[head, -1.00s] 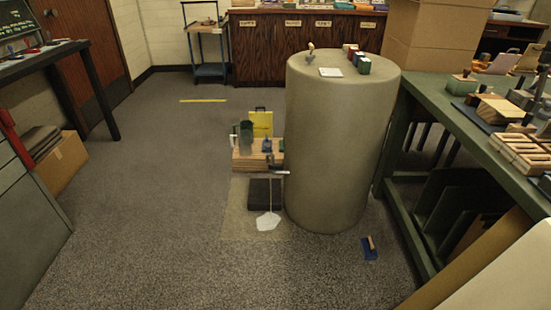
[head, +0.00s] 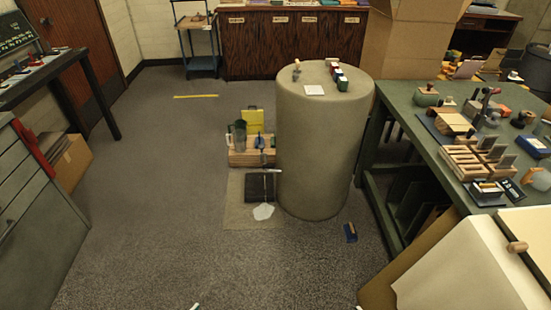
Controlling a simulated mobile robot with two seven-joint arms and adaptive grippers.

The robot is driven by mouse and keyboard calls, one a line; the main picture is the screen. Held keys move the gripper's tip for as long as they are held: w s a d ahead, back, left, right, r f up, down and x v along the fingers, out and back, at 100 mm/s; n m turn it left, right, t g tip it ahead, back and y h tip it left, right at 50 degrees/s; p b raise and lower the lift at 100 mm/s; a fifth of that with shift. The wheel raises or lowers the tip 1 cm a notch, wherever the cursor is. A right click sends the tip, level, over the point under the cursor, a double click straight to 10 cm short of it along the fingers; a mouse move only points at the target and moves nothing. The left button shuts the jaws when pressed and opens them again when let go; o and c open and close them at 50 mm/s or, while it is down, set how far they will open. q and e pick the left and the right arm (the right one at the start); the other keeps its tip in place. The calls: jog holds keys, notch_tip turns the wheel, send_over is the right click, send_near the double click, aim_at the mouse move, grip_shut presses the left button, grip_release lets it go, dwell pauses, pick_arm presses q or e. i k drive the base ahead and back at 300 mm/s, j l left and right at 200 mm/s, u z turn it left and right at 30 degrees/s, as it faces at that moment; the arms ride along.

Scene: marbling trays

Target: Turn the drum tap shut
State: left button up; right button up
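The drum (head: 318,150) is a large beige upright cylinder standing on the floor. A small tap (head: 271,170) sticks out low on its left side. A thin pale line runs down from the tap towards a white patch (head: 263,212) on the mat (head: 235,205), beside a dark tray (head: 258,190). The tap's handle is too small to read clearly. Only tiny tips show at the bottom edge, apparently of my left gripper (head: 195,306) and my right gripper (head: 358,307). Both are far from the tap, and their fingers are hidden below the frame.
Wooden crates (head: 243,158) with a yellow box (head: 252,120) stand behind the mat. A blue brush (head: 351,232) lies right of the drum. A green workbench (head: 405,115) stands on the right, a grey cabinet (head: 35,230) on the left. The floor in front is clear.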

aim_at(269, 166)
jog(key=i+j+z, duration=0.25)
jog(key=i, duration=0.25)
jog(key=i+j+z, duration=0.25)
jog(key=i+j, duration=0.25)
jog(key=i+j+z, duration=0.25)
jog(key=i+j, duration=0.15)
jog(key=j, duration=0.2)
jog(key=i+j+z, duration=0.25)
jog(key=i+j, duration=0.15)
jog(key=j, duration=0.2)
